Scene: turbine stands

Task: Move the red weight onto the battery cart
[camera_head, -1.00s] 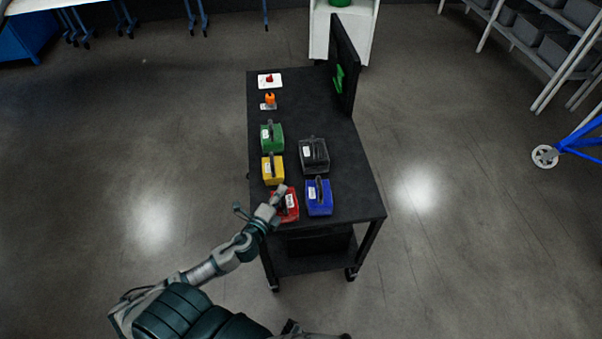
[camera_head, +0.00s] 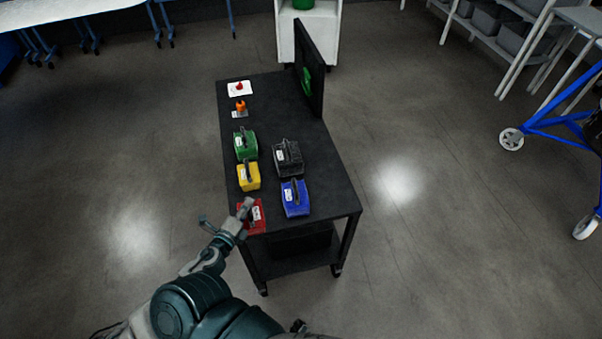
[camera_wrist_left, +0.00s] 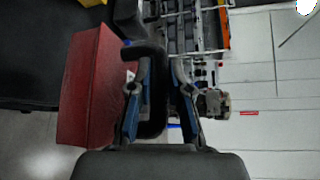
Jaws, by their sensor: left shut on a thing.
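The red weight (camera_head: 256,217) is at the near left corner of a black cart (camera_head: 327,192) in the head view. My left gripper (camera_head: 247,207) is over it and covers part of its top. In the left wrist view, the gripper (camera_wrist_left: 158,88) is shut on the black handle of the red weight (camera_wrist_left: 88,95). Its red body shows left of the fingers. I cannot tell whether its underside touches the cart top. My right gripper is not in view. No label shows which cart is the battery cart.
A blue weight (camera_head: 296,205), yellow weight (camera_head: 248,179), green weight (camera_head: 244,148) and black weight (camera_head: 289,165) stand close by on the cart. An upright black panel (camera_head: 311,80) is at its far right. A blue wheeled frame (camera_head: 550,126) stands right.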

